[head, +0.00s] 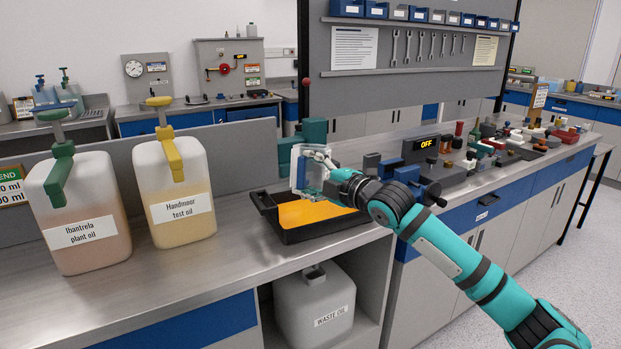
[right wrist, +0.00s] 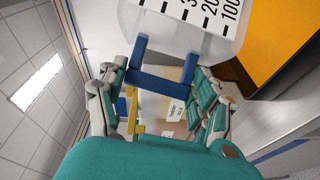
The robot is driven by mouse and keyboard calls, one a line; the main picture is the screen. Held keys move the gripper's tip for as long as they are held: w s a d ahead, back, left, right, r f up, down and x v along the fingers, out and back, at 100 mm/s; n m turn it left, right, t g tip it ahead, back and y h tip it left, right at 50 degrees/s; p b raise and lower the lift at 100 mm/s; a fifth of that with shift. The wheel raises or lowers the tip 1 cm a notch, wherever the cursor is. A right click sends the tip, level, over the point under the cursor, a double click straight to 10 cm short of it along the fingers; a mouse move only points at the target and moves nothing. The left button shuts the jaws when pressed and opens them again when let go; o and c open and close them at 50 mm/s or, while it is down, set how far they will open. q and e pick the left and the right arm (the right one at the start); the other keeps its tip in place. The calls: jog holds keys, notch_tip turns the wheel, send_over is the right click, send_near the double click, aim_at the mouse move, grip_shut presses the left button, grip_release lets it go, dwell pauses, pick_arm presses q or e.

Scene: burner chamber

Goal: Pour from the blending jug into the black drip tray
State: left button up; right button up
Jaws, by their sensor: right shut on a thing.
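The blending jug (head: 311,178) is a clear vessel with a scale, held over the black drip tray (head: 290,236). Orange liquid covers the tray's floor. My right gripper (head: 325,166) comes in from the right and is shut on the jug's blue handle. In the right wrist view the handle (right wrist: 162,84) is between the fingers, and the jug's wall (right wrist: 150,28) with scale marks is above it. The tray's orange content (right wrist: 283,35) shows beside the jug. I cannot tell the jug's exact tilt or whether liquid is in it. My left gripper is not in view.
Two canisters, plant oil (head: 90,215) and test oil (head: 175,190), stand left of the tray. A waste oil canister (head: 312,305) is under the bench. A grey unit with an OFF display (head: 426,144) and several valve parts stand right. The front left bench is clear.

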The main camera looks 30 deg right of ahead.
aim_at(307, 182)
jog(key=f+b, duration=0.1)
jog(key=f+n+t+b, duration=0.1)
jog(key=b, duration=0.1)
jog(key=f+n+b, duration=0.1)
jog(key=shift+w+d+f, duration=0.1)
jog(key=shift+w+d, duration=0.2)
jog(key=shift+w, duration=0.05)
jog(key=shift+t, duration=0.3)
dwell(0.6)
